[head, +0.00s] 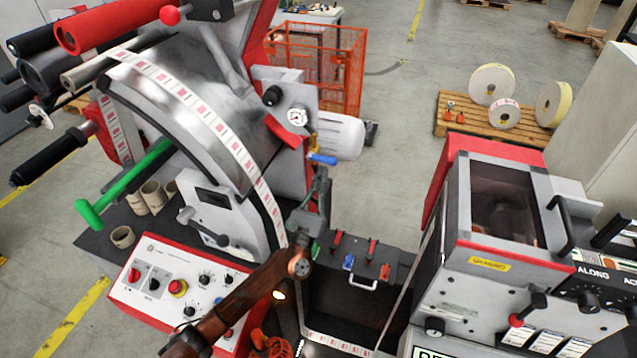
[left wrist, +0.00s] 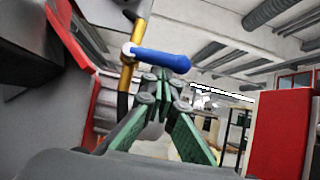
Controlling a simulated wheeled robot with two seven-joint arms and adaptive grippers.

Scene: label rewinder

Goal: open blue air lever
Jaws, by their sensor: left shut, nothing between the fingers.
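The blue air lever (head: 323,159) sticks out to the right below the pressure gauge on the rewinder's side. In the left wrist view the blue lever (left wrist: 162,59) lies roughly level, its left end on a round pivot on a brass-coloured pipe. My left gripper (head: 322,176) points up just below the lever in the head view. In the left wrist view the green-padded fingers of my left gripper (left wrist: 157,75) meet at their tips, shut and empty, close under the lever. I cannot tell whether they touch it. My right gripper is not in view.
A round gauge (head: 297,118) and a white cylinder (head: 340,136) sit close to the lever. A red and white machine (head: 505,225) stands at right.

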